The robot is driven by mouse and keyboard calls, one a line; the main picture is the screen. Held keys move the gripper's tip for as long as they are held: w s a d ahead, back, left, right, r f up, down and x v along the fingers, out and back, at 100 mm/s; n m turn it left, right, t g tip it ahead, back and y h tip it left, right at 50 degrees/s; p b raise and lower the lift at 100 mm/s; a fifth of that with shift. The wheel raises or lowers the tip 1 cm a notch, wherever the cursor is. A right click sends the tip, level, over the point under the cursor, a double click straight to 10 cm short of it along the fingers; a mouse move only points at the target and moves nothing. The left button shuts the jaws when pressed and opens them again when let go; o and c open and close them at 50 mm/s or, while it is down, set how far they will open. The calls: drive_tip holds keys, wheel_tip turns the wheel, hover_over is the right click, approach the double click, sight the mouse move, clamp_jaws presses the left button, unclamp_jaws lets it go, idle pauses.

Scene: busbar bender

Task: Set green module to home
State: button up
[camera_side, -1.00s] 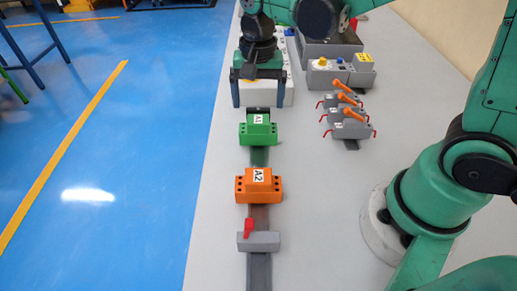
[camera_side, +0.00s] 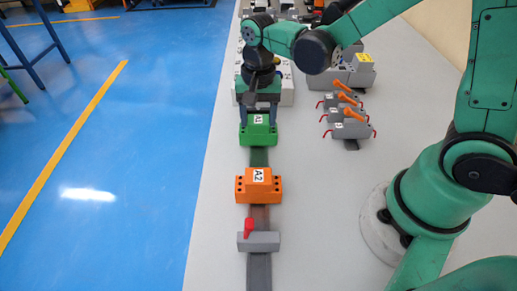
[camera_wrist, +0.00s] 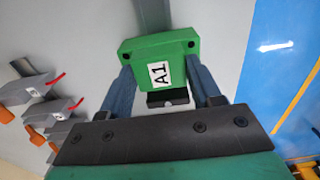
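The green module labelled A1 (camera_side: 258,133) sits upright on the grey rail (camera_side: 259,272), at the far end of the row. It also shows in the wrist view (camera_wrist: 160,50). My gripper (camera_side: 259,118) is down at its far side, with one blue finger on each side of its raised middle part. In the wrist view my gripper's fingers (camera_wrist: 162,80) appear closed against that part. A black end piece (camera_wrist: 167,97) lies between the fingers, close beside the module; my gripper hides it in the side view.
An orange module labelled A2 (camera_side: 258,186) sits nearer on the rail, with a gap to the green one. A grey block with a red lever (camera_side: 258,241) is nearer still. Grey switches with orange handles (camera_side: 349,117) stand to the right. A grey box (camera_side: 360,70) stands behind them.

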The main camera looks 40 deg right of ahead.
drive_tip(key=shift+w+d, duration=1.15)
drive_tip(key=shift+w, duration=0.05)
clamp_jaws()
drive_tip(key=o, duration=1.3)
unclamp_jaws()
wheel_tip(320, 180, up, 6)
drive_tip(key=shift+f, duration=0.15)
drive_tip(key=shift+s, duration=0.1)
drive_tip(key=s+r+n+t, duration=0.3)
drive_tip(key=s+n+t, duration=0.4)
drive_tip(key=n, duration=0.2)
drive_tip(key=shift+s+d, duration=0.25)
drive_tip(key=shift+d, duration=0.05)
